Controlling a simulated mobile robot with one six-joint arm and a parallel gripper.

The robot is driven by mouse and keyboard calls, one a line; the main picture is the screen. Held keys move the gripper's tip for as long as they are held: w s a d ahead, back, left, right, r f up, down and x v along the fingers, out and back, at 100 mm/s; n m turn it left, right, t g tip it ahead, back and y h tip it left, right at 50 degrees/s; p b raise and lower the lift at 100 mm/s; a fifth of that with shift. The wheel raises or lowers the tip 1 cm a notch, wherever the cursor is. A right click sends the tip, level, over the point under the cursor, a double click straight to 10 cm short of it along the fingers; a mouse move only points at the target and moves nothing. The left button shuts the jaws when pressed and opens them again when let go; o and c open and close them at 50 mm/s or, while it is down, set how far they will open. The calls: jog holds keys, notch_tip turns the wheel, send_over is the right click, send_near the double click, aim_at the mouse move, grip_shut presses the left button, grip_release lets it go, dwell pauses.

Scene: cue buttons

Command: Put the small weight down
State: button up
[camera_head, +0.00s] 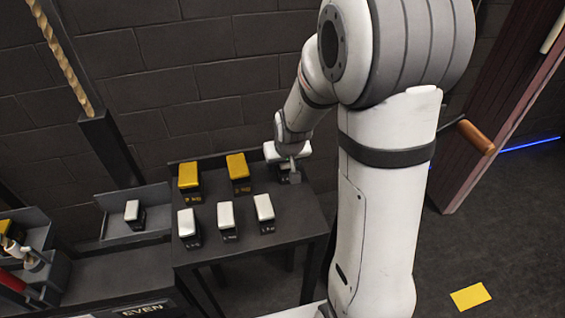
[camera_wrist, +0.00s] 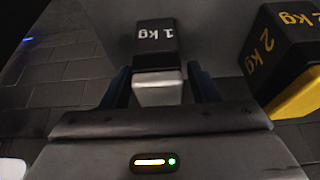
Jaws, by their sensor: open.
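A small weight marked 1 kg, black with a white top, shows in the wrist view (camera_wrist: 158,42) between the two dark blue fingers of my gripper (camera_wrist: 160,86). The fingers are apart, one at each side of it. In the head view my gripper (camera_head: 291,172) is at the back right of the dark table (camera_head: 258,241), over this weight, whose white top (camera_head: 271,151) shows beside it. The rest of the weight is partly hidden by my gripper. It appears to stand on the table.
Two yellow-topped weights (camera_head: 189,177) (camera_head: 238,172) stand left of my gripper; one marked 2 kg shows in the wrist view (camera_wrist: 285,50). Several white-topped weights (camera_head: 226,216) stand in the front row. Another white-topped weight (camera_head: 133,213) stands on a separate tray at the left.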

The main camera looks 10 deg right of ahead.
jog(key=p+v, duration=0.1)
jog(key=v, duration=1.1)
jog(key=s+r+g, duration=0.2)
jog(key=s, duration=1.4)
jog(key=shift+s+a+r, duration=0.2)
jog(key=shift+s+r, duration=0.05)
jog(key=shift+r, duration=0.1)
jog(key=p+v, duration=0.3)
jog(key=shift+w+r, duration=0.2)
jog(key=shift+r, duration=0.1)
